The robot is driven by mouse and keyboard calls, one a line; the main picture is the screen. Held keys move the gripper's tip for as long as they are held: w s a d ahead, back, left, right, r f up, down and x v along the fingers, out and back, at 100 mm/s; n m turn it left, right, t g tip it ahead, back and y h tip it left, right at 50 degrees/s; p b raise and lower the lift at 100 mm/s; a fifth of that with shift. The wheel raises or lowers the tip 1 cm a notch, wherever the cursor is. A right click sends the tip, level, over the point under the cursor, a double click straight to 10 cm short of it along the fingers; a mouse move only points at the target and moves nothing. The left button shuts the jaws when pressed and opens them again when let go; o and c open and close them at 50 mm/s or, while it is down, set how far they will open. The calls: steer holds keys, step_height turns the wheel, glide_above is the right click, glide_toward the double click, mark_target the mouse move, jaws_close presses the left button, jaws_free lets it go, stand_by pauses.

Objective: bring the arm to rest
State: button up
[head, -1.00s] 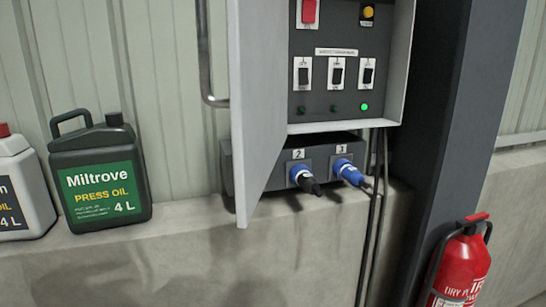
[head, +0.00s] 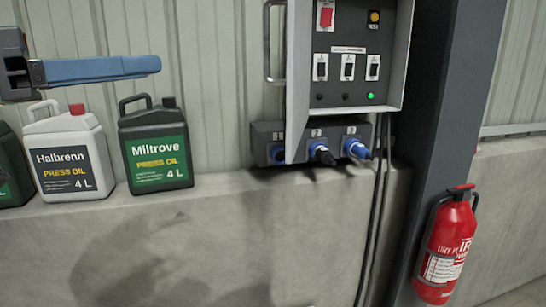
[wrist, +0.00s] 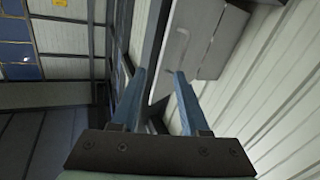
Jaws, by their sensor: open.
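My gripper (head: 158,65) shows at the upper left of the head view, its blue fingers side-on and pointing right, level with the space above the oil cans. In the wrist view my gripper (wrist: 159,72) has its two blue fingers spread apart with nothing between them. It touches nothing that I can see. The rest of the arm is outside the head view.
A grey control cabinet (head: 397,82) hangs with its door (head: 298,85) open; it also shows in the wrist view (wrist: 205,35). Below is a socket box (head: 335,133) with blue plugs. Oil cans (head: 155,150) stand on the ledge. A fire extinguisher (head: 447,245) is at right.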

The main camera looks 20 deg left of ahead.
steer(key=w+d+f+n+t+y, duration=0.1)
steer(key=w+d+n+t+y, duration=0.15)
steer(key=w+d, duration=0.35)
steer(key=w+d+f+n+t+y, duration=0.1)
steer(key=w+d+n+t+y, duration=0.2)
steer(key=d, duration=0.4)
steer(key=s+d+r+t+y, duration=0.2)
steer(key=s+d+r+t, duration=0.1)
steer(key=s+d, duration=0.3)
steer(key=s+d+r+t+y, duration=0.3)
steer(key=s+d+t, duration=0.1)
steer(key=s, duration=0.4)
steer(key=shift+s+d, duration=0.25)
steer(key=shift+d, duration=0.65)
steer(key=shift+w, duration=0.1)
steer(key=shift+c, duration=0.3)
